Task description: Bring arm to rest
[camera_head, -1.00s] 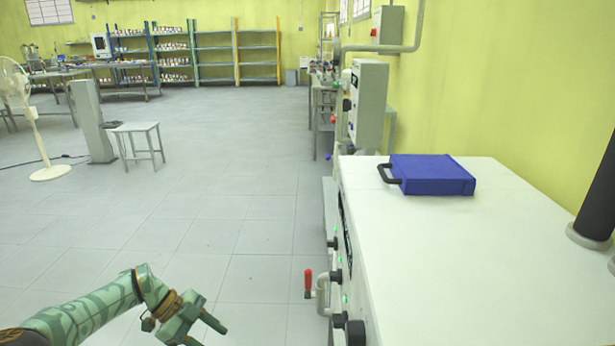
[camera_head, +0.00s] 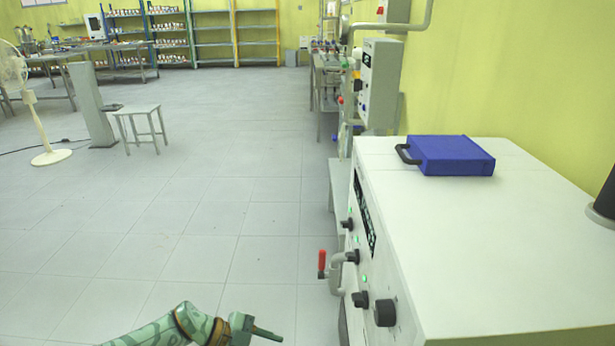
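My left arm (camera_head: 165,330) comes in at the bottom of the head view, green with a leaf-like pattern. Its gripper (camera_head: 266,334) is low in the picture, over the grey floor and left of the white cabinet. One finger shows, pointing right; the lower part of the gripper is cut off by the picture's edge, so its opening cannot be judged. Nothing is seen held in it. My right arm and gripper are out of view.
A blue case (camera_head: 450,155) lies on top. A stool (camera_head: 139,122) and fan (camera_head: 35,110) stand at left. The middle floor is clear.

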